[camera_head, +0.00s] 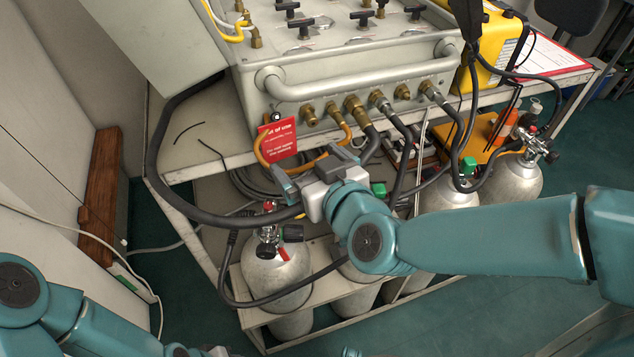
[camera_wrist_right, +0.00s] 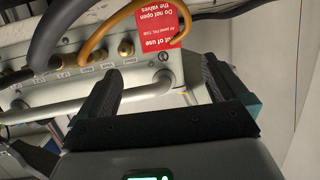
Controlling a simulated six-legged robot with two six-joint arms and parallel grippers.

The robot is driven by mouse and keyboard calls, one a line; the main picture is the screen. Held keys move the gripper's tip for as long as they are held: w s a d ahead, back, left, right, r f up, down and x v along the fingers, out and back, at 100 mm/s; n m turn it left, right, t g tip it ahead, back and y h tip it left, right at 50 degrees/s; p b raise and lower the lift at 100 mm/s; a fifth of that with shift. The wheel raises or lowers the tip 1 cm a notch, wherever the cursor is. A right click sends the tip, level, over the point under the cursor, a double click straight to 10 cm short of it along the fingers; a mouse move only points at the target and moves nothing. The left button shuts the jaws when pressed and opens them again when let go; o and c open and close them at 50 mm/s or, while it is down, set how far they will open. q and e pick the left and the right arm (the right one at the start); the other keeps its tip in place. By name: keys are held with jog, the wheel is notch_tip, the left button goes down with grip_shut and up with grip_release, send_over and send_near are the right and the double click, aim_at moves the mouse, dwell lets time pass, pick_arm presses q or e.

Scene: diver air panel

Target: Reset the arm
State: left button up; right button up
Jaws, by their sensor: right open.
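My right arm (camera_head: 480,243) reaches in from the right across the front of the air panel (camera_head: 350,65). My right gripper (camera_head: 313,170) is open and empty, just below the panel's lower front edge. In the right wrist view its two dark fingers (camera_wrist_right: 160,75) stand apart with nothing between them. A red "out of use" tag (camera_head: 277,140) hangs on the panel just beyond the gripper; it also shows in the right wrist view (camera_wrist_right: 168,25). My left arm (camera_head: 70,322) is at the bottom left, and its gripper is not seen.
Brass hose fittings (camera_head: 355,106) with black and orange hoses line the panel's front, under a grey handle bar (camera_head: 360,80). Grey cylinders (camera_head: 275,275) stand in the trolley (camera_head: 190,165) below. A yellow case (camera_head: 495,45) is at right. Green floor is open at lower right.

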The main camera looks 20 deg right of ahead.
pick_arm(q)
jog(key=shift+f+b, duration=0.65)
jog(key=shift+f, duration=0.4)
pick_arm(e)
jog(key=shift+v, duration=1.4)
jog(key=shift+s, duration=0.1)
